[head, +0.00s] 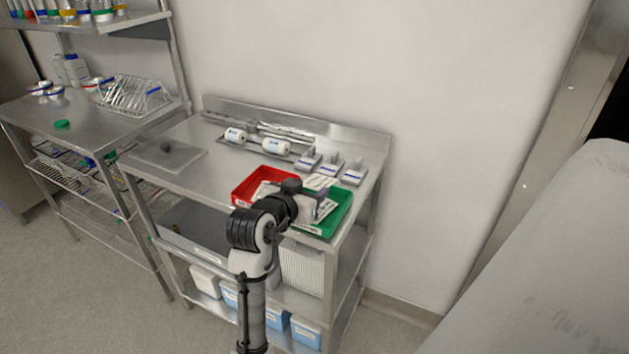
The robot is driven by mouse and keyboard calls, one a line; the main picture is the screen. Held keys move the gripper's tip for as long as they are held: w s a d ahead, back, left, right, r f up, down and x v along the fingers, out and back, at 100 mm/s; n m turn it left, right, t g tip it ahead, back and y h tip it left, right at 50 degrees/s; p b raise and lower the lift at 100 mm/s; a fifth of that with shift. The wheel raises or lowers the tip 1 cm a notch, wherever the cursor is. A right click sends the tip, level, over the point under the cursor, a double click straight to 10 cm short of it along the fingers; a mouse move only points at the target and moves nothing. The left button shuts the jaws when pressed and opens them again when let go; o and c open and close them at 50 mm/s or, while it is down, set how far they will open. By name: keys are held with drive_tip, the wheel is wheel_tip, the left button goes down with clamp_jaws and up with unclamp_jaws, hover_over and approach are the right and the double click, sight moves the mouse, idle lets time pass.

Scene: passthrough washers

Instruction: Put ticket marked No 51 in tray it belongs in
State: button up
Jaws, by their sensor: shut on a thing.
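My gripper (318,196) is over the line between the red tray (246,181) and the green tray (338,218), near the green one. It is shut on what looks like a white ticket (321,182); its number is too small to read. The fingertips are partly hidden by my wrist. White papers with print lie in the red tray, and another white paper (327,207) shows at the green tray. The trays stand side by side at the front right of the steel table. Labels on their fronts are too small to read.
Behind the trays stand several small white and grey blocks (355,170) with blue marks. White rolls (276,147) lie on a rack at the back. A flat clear sheet or lid (170,155) lies at the left. A wall rises close behind the table.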

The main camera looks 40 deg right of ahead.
wheel_tip(320, 180, down, 5)
drive_tip(key=b, duration=0.4)
idle(0.4)
drive_tip(key=o, duration=1)
